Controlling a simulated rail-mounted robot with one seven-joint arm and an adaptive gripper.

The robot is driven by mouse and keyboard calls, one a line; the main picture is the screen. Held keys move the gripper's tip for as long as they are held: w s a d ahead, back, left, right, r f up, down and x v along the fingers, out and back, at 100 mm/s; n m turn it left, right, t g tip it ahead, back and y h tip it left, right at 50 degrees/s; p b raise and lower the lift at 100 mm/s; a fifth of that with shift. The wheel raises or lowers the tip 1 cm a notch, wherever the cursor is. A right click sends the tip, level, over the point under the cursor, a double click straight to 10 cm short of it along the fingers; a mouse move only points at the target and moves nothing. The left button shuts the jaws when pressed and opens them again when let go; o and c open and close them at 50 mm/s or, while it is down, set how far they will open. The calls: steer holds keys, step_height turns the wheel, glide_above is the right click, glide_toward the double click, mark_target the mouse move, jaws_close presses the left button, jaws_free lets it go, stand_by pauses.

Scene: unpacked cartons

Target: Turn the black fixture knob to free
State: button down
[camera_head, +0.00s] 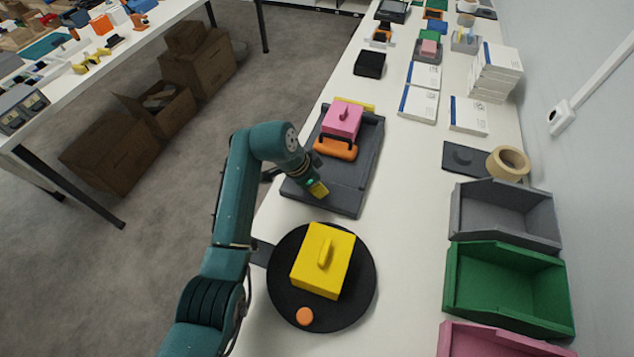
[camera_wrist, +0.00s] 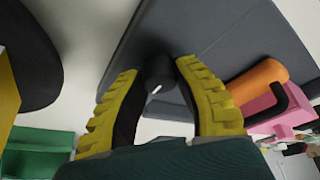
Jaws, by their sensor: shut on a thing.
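The black fixture knob (camera_wrist: 158,68) sits between the yellow fingertips of my gripper (camera_wrist: 157,72) in the wrist view. A short white mark shows on the knob. My gripper is shut on it from both sides. In the head view my gripper (camera_head: 317,190) is at the near part of the dark grey fixture (camera_head: 340,201), and the knob is hidden there. A pink block (camera_head: 342,119) with a handle sits on the fixture's far part, behind an orange bar (camera_head: 335,149) and a black handle.
A black round turntable (camera_head: 285,290) carrying a yellow block (camera_head: 322,262) stands in front of the fixture. Grey (camera_head: 507,231), green (camera_head: 510,312) and pink (camera_head: 490,345) bins line the right side. Bare white tabletop lies between the fixture and the bins.

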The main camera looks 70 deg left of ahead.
steer(key=n+p, duration=0.1)
steer(key=p, duration=0.2)
steer(key=n+y+p, duration=0.1)
steer(key=n+p, duration=0.1)
steer(key=p, duration=0.1)
steer(key=shift+d+r, duration=0.15)
steer(key=shift+r, duration=0.05)
steer(key=n+g+y+p, duration=0.1)
steer(key=n+p, duration=0.1)
steer(key=p, duration=0.1)
steer(key=n+y+p, duration=0.1)
steer(key=n+p, duration=0.2)
steer(key=shift+f+n+g, duration=0.2)
steer(key=shift+n+g, duration=0.1)
steer(key=shift+g, duration=0.1)
steer(key=n+g+p, duration=0.1)
steer(key=n+p, duration=0.1)
steer(key=n, duration=0.2)
steer(key=shift+f+y, duration=0.2)
steer(key=shift+y, duration=0.2)
steer(key=shift+f+n+g, duration=0.1)
steer(key=shift+n+g, duration=1)
steer(key=shift+n, duration=1.4)
steer(key=c, duration=0.7)
jaws_free()
steer(key=shift+c, duration=0.2)
steer(key=shift+r, duration=0.3)
